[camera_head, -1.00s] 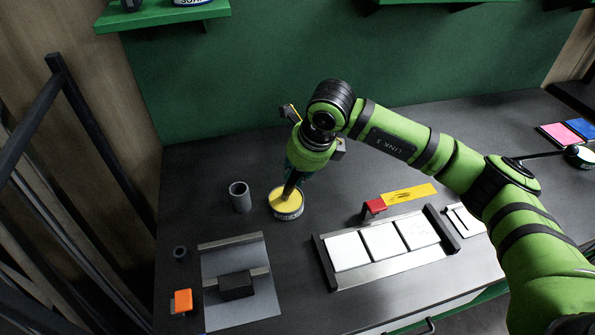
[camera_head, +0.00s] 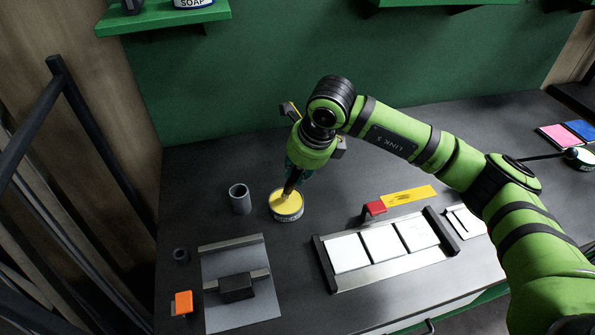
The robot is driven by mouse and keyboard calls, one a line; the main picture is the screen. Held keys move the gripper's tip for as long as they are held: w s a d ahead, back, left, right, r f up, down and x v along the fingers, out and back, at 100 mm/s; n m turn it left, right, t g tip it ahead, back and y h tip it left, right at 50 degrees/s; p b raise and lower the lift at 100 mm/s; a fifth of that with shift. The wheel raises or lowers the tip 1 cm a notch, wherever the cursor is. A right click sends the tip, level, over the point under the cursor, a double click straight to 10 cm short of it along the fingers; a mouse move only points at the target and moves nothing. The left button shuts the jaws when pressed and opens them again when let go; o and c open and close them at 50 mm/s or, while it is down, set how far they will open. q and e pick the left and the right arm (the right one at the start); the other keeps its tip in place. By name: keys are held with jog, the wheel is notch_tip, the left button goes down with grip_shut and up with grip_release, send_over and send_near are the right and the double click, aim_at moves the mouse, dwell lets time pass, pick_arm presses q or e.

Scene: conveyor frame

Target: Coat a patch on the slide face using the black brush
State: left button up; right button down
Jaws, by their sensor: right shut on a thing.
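My right gripper (camera_head: 300,172) points down over the yellow-topped tin (camera_head: 286,211). It is shut on the black brush (camera_head: 289,188), whose lower end is at the yellow contents. The fingers are partly hidden by my wrist, and I cannot tell how deep the brush tip sits. At the front left is a grey plate (camera_head: 225,315) with a metal rail across it and a black block (camera_head: 236,288) on the rail. I cannot tell for certain which surface is the slide face. My left gripper is not in view.
A grey cup (camera_head: 240,198) stands left of the tin. An orange piece (camera_head: 184,302) and a small dark ring (camera_head: 180,255) lie at the left. A tray with white tiles (camera_head: 351,253), a red block (camera_head: 375,208) and a yellow strip (camera_head: 409,196) are at the right.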

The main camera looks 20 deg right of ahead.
jog(key=shift+r+p, duration=1.15)
jog(key=shift+r, duration=1.8)
